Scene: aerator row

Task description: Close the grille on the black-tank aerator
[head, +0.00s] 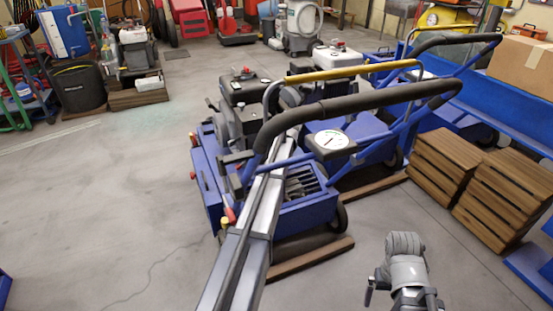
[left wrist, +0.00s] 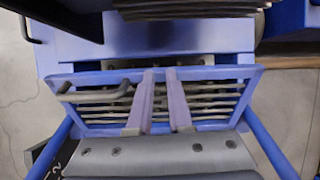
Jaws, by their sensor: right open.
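The aerator (head: 305,215) nearest me is blue, with a black looped handle and a black tank (head: 245,88) on its engine. Its slatted grille (head: 300,183) shows beside my left arm. In the left wrist view the grille (left wrist: 215,98) is a blue frame with metal bars and a grey rod handle (left wrist: 95,95) at its left; I cannot tell its exact angle. My left gripper (left wrist: 160,74) is over the grille, its two fingers apart with bars visible between them. It is hidden in the head view. My right gripper (head: 403,288) is open and empty at the bottom, away from the aerators.
Wooden crates (head: 500,195) stand at the right, near a blue bench (head: 465,85).

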